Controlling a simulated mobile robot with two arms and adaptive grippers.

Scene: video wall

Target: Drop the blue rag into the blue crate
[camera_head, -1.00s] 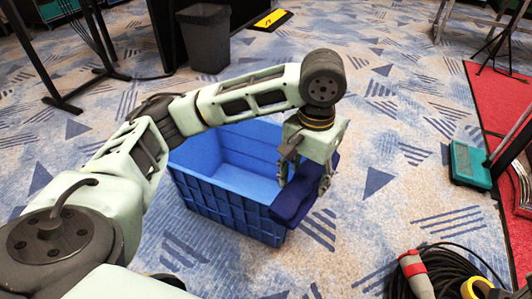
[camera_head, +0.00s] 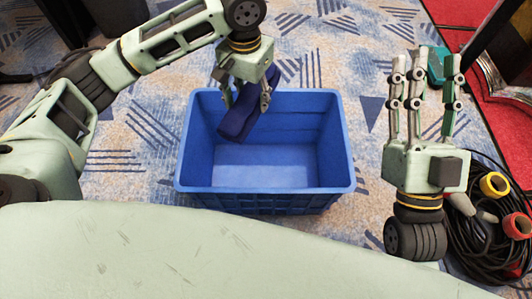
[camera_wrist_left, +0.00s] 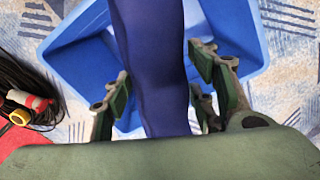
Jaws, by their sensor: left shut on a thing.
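The blue rag (camera_head: 238,115) is dark navy and hangs as a thick folded strip from my left gripper (camera_head: 247,101). My left gripper is shut on it, over the left back part of the open blue crate (camera_head: 265,189). The rag's lower end shows against the inside of the crate. In the left wrist view the rag (camera_wrist_left: 150,50) runs between the fingers (camera_wrist_left: 160,88), with the crate (camera_wrist_left: 82,62) behind it. The visible crate floor is bare. My right gripper (camera_head: 424,62) is open and empty, fingers upward, to the right of the crate.
A coiled black cable with red and yellow plugs (camera_head: 517,226) lies on the floor at the right. A teal box (camera_head: 437,64) stands behind my right gripper, near the red carpet (camera_head: 505,120). Patterned carpet is clear around the crate's left side.

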